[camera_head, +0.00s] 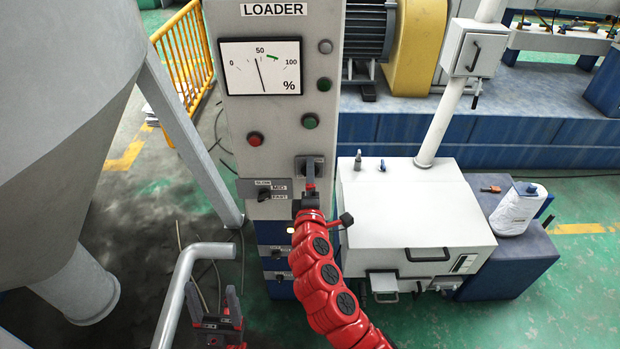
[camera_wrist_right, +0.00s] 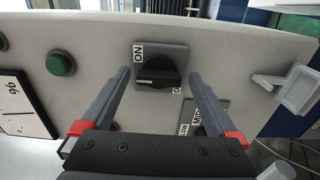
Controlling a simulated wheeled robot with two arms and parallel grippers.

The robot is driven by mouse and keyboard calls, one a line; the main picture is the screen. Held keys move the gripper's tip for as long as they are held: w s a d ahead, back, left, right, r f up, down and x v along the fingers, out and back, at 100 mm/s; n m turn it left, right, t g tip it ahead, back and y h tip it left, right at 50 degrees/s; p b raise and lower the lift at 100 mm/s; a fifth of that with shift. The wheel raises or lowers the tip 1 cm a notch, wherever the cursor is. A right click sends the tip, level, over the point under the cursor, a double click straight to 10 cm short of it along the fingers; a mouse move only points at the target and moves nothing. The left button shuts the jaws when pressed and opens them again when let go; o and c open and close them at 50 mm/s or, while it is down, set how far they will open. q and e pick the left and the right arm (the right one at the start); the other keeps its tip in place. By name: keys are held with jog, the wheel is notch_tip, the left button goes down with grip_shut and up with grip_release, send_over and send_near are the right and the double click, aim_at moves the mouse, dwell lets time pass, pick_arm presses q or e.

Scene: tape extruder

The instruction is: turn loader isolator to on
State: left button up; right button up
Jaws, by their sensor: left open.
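The loader isolator (camera_wrist_right: 160,72) is a black rotary knob on a grey plate in the right wrist view. An ON label sits at the plate's upper left, and a partly hidden label starting with O at its lower right. A white mark shows near the knob's left end. My right gripper (camera_wrist_right: 157,76) is open, its fingers on either side of the knob; contact cannot be told. In the head view the isolator plate (camera_head: 301,164) is partly covered by my right gripper. My left gripper (camera_head: 220,313) is open and empty at the bottom left, away from the panel.
The LOADER panel (camera_head: 231,125) has a percent meter (camera_head: 262,82), a red button (camera_head: 255,139) and a green button (camera_head: 310,121). A speed selector (camera_head: 264,196) sits just below left of the isolator. A grey box (camera_head: 400,205) stands right of my right arm.

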jog(key=shift+s, duration=0.1)
jog(key=s+b, duration=0.2)
jog(key=s, duration=1.5)
jog(key=shift+a, duration=0.1)
